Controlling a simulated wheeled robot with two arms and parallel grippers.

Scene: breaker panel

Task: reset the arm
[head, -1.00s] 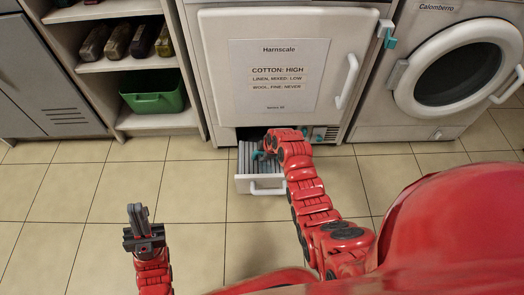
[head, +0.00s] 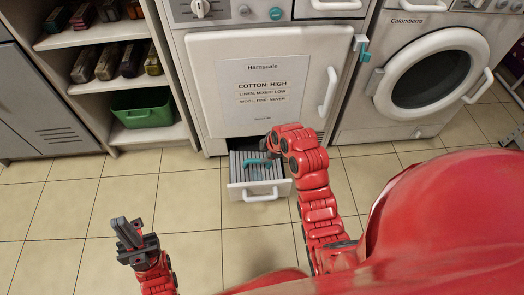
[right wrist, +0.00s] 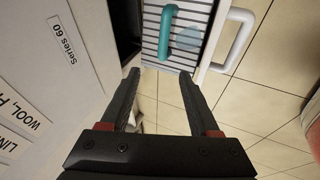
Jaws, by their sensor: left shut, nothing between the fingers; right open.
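My left gripper (head: 120,222) is shut and empty, above the floor tiles at the lower left of the head view. My right arm reaches toward the front of the white machine (head: 205,75). My right gripper (right wrist: 160,75) is open with nothing between its fingers; in the head view it is mostly hidden by my arm's links. It is apart from an open low drawer (head: 240,189), which holds a grey ribbed part (head: 241,164) with a teal handle (head: 258,160). The teal handle (right wrist: 169,30) also shows beyond the fingertips in the right wrist view.
The drawer sticks out below the machine's closed door, with its white handle (head: 263,196) in front. A washer (head: 369,92) with a round door stands at the right. Shelves with a green bin (head: 143,110) stand at the left. Floor between my arms is clear.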

